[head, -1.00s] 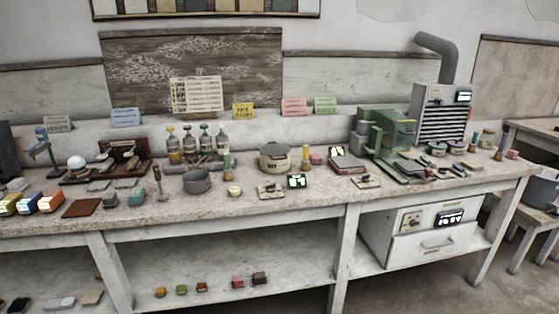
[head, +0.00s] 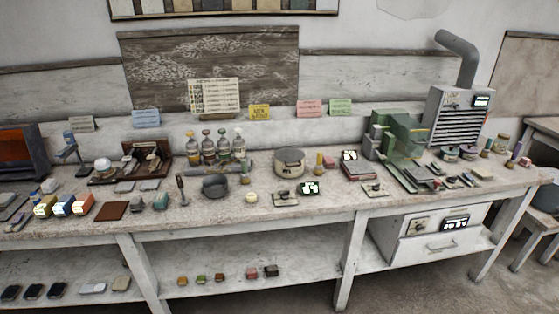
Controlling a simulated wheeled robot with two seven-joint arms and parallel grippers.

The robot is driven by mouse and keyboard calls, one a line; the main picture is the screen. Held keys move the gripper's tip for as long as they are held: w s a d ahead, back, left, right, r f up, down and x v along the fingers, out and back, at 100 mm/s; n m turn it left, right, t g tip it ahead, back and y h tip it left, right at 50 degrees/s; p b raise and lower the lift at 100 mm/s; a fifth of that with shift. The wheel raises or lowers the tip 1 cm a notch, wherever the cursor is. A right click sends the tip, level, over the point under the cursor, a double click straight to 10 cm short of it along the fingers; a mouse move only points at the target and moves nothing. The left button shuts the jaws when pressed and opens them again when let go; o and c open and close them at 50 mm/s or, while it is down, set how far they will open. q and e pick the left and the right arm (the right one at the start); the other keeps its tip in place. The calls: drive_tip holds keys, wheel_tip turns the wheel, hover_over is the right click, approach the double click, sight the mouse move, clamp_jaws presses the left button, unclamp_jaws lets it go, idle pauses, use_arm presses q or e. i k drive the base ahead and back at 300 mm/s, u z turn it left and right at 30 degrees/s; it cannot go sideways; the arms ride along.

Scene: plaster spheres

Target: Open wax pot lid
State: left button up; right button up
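A cream, round pot with a lid on top (head: 289,163), which looks like the wax pot, stands near the middle of the workbench (head: 330,203). Its lid appears to be on. A small device with a lit display (head: 308,188) and a flat plate with a knob (head: 285,199) lie in front of it. Neither of my grippers shows in the head view.
A dark open bowl (head: 215,186) stands left of the pot, and several bottles (head: 222,146) stand behind. A green machine (head: 395,135) and a grey vented unit (head: 460,115) stand at the right. Floor shows below the bench.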

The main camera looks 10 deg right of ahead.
sight(286, 155)
drive_tip(key=u, duration=0.5)
drive_tip(key=i, duration=1.75)
drive_tip(key=z, duration=0.8)
